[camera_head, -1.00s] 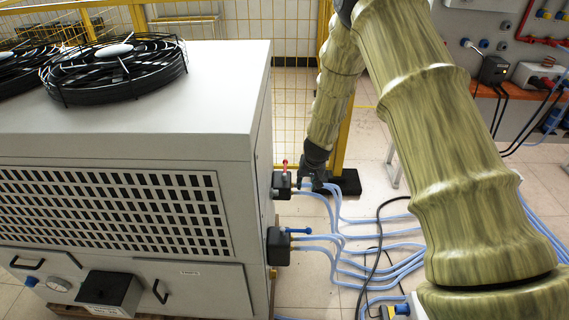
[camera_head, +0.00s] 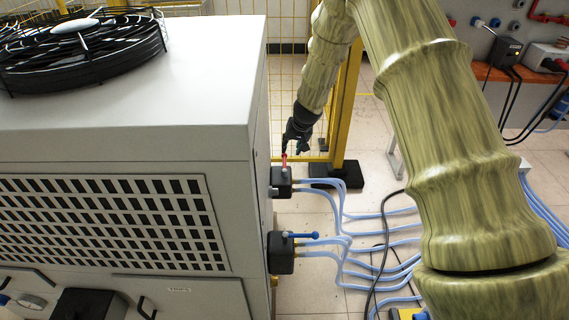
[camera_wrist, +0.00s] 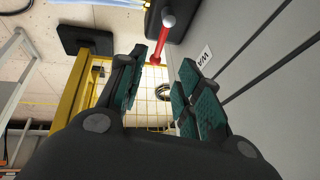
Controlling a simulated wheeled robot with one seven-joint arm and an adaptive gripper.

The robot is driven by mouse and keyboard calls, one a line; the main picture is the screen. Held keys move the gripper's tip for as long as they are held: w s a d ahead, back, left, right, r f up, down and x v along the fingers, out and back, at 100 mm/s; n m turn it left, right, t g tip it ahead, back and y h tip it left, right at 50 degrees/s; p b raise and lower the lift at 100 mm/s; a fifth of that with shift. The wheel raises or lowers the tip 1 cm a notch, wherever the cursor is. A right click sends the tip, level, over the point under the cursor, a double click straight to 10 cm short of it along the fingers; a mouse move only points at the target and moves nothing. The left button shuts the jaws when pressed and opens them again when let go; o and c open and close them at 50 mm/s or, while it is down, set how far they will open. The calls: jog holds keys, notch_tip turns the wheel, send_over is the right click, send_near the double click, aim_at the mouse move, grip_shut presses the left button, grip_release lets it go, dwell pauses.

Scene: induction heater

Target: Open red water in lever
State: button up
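The red lever (camera_head: 284,160) stands upright on the upper black valve block (camera_head: 281,183) at the right side of the grey cabinet. In the wrist view the red lever (camera_wrist: 163,40) has a pale round end and lies beyond the fingertips, roughly in line with the gap between them. My gripper (camera_head: 293,147) is just above and behind the lever in the head view. In the wrist view my gripper (camera_wrist: 161,82) has its two green-padded fingers apart with nothing between them. Whether a finger touches the lever is not clear.
A lower valve block (camera_head: 281,254) carries a blue lever (camera_head: 302,236). Blue hoses (camera_head: 345,230) run from both blocks across the floor. The grey cabinet (camera_head: 205,105) is close on the left. A yellow mesh fence (camera_head: 346,105) with a black foot (camera_head: 336,176) stands behind.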

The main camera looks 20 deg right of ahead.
aim_at(285, 162)
jog(key=shift+x, duration=6.2)
jog(key=shift+f, duration=0.1)
grip_shut()
